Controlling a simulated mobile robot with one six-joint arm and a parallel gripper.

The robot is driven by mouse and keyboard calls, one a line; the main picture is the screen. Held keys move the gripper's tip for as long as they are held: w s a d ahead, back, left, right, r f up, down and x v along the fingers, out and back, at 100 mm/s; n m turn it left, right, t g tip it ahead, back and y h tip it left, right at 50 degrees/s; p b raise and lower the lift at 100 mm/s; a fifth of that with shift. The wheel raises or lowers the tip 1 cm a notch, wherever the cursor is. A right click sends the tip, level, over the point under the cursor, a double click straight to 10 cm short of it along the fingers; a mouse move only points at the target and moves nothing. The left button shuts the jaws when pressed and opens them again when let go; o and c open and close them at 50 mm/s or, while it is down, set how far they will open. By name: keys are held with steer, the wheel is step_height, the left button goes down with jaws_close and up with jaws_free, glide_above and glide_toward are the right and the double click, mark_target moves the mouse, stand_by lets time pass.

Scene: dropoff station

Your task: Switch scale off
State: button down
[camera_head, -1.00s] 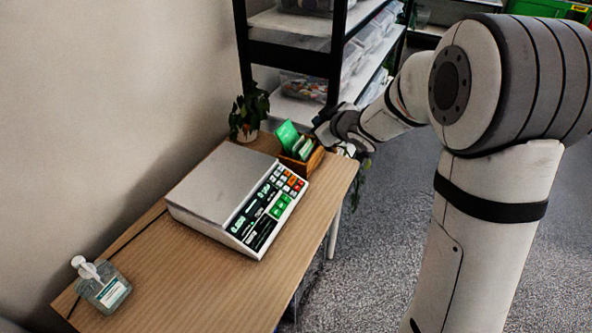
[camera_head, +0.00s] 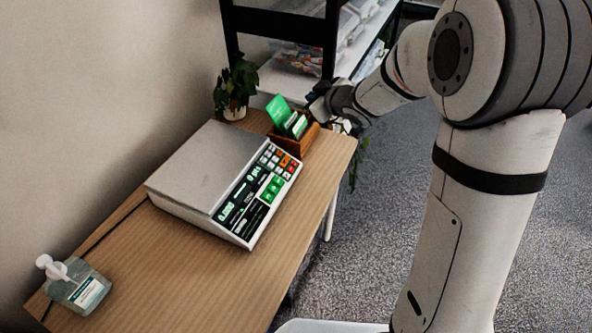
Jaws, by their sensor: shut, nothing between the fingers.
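The scale (camera_head: 208,168) stands on the wooden table, with a bare grey weighing plate. Its front panel (camera_head: 256,196) has lit displays and green, white and orange-red keys. The power switch cannot be made out. My gripper (camera_head: 318,104) is at the far end of the table, beyond the scale, near the card box. It is dark and small in view, shut and empty, apart from the scale.
A wooden box with green cards (camera_head: 291,128) stands just behind the scale, close to my gripper. A potted plant (camera_head: 236,88) is at the back left. A sanitizer bottle (camera_head: 76,284) stands at the front left. The table (camera_head: 185,275) is clear in front.

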mark_target(294, 163)
step_height(294, 163, down, 16)
steer(key=b, duration=1.5)
steer(key=shift+f, duration=0.15)
steer(key=a+f+b, duration=0.1)
steer(key=f+b, duration=0.3)
steer(key=b, duration=0.1)
steer(key=w+a+f+b, duration=0.1)
steer(key=f+b, duration=0.1)
steer(key=b, duration=0.1)
steer(key=shift+a+f, duration=0.3)
steer(key=shift+f, duration=0.1)
steer(key=shift+a+f+b, duration=0.35)
steer(key=shift+f+b, duration=0.15)
steer(key=shift+f, duration=0.1)
steer(key=shift+w, duration=0.1)
steer(key=shift+w+a+f, duration=0.1)
steer(key=shift+a+f, duration=0.05)
steer(key=shift+f, duration=0.25)
